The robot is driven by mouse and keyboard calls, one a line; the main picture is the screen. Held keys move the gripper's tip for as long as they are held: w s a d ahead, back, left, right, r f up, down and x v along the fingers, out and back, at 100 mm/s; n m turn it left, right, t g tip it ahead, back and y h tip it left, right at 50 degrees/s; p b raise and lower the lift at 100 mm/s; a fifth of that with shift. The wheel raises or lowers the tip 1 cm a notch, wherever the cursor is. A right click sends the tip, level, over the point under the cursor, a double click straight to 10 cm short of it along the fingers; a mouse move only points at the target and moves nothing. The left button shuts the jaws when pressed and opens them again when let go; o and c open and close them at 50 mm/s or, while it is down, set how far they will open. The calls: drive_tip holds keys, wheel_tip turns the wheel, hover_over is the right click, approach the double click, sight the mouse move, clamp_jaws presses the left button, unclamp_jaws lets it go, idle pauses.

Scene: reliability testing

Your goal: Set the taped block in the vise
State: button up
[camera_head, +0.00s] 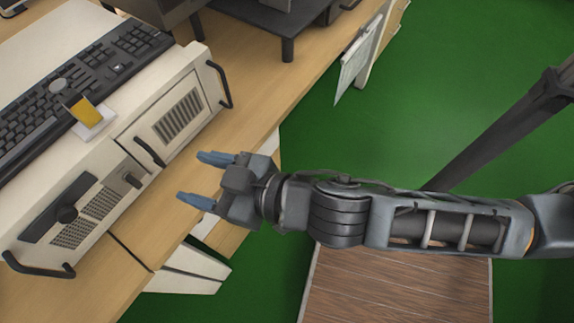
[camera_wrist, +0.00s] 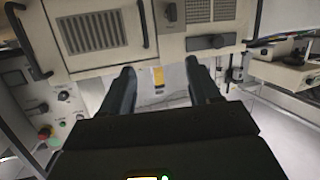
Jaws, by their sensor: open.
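A small yellow piece (camera_head: 84,111) on a white base sits on top of the beige instrument, against the keyboard, with a grey round part beside it. It may be the taped block, but it is too small to be sure. A yellow and white piece (camera_wrist: 158,76) also shows between my fingers in the wrist view; I cannot tell if it is the same thing. My gripper (camera_head: 195,177) is open and empty, in front of the instrument and to the right of the yellow piece. I cannot clearly make out a vise in either view.
The beige instrument (camera_head: 150,125) with dark handles stands on the wooden bench (camera_head: 255,85). A black keyboard (camera_head: 70,90) lies on it. A dark raised stand (camera_head: 270,18) is at the back. In the wrist view, a panel with a red button (camera_wrist: 45,132) is at left.

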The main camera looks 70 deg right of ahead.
drive_tip(key=s+d+r, duration=0.1)
drive_tip(key=s, duration=0.8)
drive_tip(key=s+d+r+y, duration=0.1)
drive_tip(key=s+d+r, duration=0.1)
drive_tip(key=s, duration=0.6)
drive_tip(key=shift+s+d, duration=0.15)
drive_tip(key=shift+s, duration=0.2)
drive_tip(key=shift+s+d+r, duration=0.15)
drive_tip(key=shift+s+r, duration=0.1)
drive_tip(key=shift+r, duration=0.1)
drive_tip(key=shift+c, duration=0.6)
